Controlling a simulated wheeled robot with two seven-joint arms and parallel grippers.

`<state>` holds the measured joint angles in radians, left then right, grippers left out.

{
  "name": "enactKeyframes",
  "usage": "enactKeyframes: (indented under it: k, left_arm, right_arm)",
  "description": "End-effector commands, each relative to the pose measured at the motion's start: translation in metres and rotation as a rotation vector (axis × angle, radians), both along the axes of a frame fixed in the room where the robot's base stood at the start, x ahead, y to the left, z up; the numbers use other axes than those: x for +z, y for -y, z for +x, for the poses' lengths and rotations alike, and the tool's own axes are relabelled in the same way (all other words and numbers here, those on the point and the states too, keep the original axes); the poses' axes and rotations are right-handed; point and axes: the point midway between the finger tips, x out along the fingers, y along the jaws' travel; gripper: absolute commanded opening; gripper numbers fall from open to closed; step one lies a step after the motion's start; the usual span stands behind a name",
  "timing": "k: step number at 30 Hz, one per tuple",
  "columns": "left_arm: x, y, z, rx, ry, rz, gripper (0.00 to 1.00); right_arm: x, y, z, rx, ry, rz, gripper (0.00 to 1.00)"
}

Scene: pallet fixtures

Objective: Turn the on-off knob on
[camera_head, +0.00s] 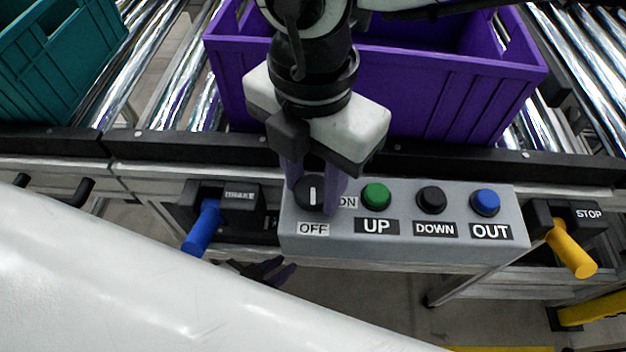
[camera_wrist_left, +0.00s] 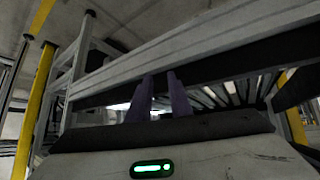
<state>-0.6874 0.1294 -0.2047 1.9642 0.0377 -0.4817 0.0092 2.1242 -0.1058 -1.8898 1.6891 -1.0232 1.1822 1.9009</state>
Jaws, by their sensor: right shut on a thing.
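The on-off knob (camera_head: 311,196) is black with a white line, at the left end of a grey control box (camera_head: 400,250). Its white line runs up and down in the head view, in line with the "OFF" label (camera_head: 313,230) below it. The "ON" label (camera_head: 348,202) is to its right, partly covered. My right gripper (camera_head: 317,196) comes down from above, its purple fingers on either side of the knob, shut on it. My left gripper (camera_head: 268,271) is low, below the box, partly hidden by my white arm. The left wrist view shows its two purple fingers (camera_wrist_left: 160,88) apart and empty.
Green UP (camera_head: 376,195), black DOWN (camera_head: 432,199) and blue OUT (camera_head: 485,202) buttons sit right of the knob. A blue lever (camera_head: 204,228) and a yellow lever (camera_head: 571,249) flank the box. A purple crate (camera_head: 440,95) stands on the rollers behind; a teal crate (camera_head: 60,65) is at left.

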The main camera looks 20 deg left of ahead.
Motion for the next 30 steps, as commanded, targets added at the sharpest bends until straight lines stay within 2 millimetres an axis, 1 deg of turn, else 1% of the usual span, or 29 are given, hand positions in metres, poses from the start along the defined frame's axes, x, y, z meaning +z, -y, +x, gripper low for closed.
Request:
enactKeyframes:
  k: [1, 9, 15, 30]
  left_arm:
    - [-0.006, 0.001, 0.001, -0.002, 0.002, 0.000, 0.18]
    - [-0.022, 0.007, 0.003, -0.016, 0.006, -0.002, 0.18]
    - [-0.032, 0.009, 0.006, -0.014, 0.015, -0.013, 0.18]
    - [-0.052, 0.008, 0.002, -0.015, 0.010, -0.017, 0.18]
  right_arm:
    - [-0.003, 0.000, 0.001, 0.026, 0.000, 0.001, 0.14]
    - [-0.004, 0.000, 0.001, 0.249, 0.002, 0.003, 0.14]
    - [-0.004, 0.000, 0.001, 0.440, 0.001, 0.002, 0.14]
    - [-0.001, -0.001, 0.001, 0.914, 0.002, 0.003, 0.14]
